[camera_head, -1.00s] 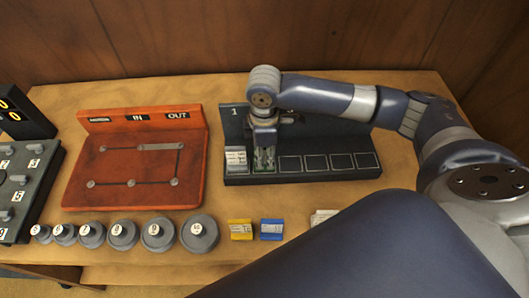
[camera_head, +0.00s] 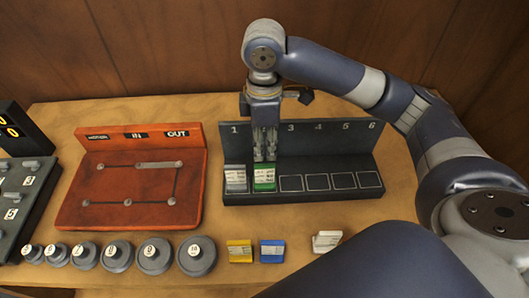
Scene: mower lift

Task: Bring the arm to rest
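My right gripper (camera_head: 265,146) hangs pointing down just above and behind the green block at slot 2 of the dark numbered rack. Its fingers look slightly apart with nothing between them, and it looks clear of the block. The dark rack (camera_head: 335,190) has numbers along its back panel and a row of outlined slots. A grey-white block (camera_head: 236,181) sits in slot 1 and a green block (camera_head: 264,180) in slot 2. The other slots look empty. My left gripper is not in view.
An orange board (camera_head: 92,217) with metal pegs stands left of the rack. A row of grey round weights (camera_head: 154,256) lies in front. A yellow block (camera_head: 239,251), a blue block (camera_head: 272,251) and a white block (camera_head: 326,241) lie on the wooden table (camera_head: 385,225). A dark panel (camera_head: 32,200) stands at far left.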

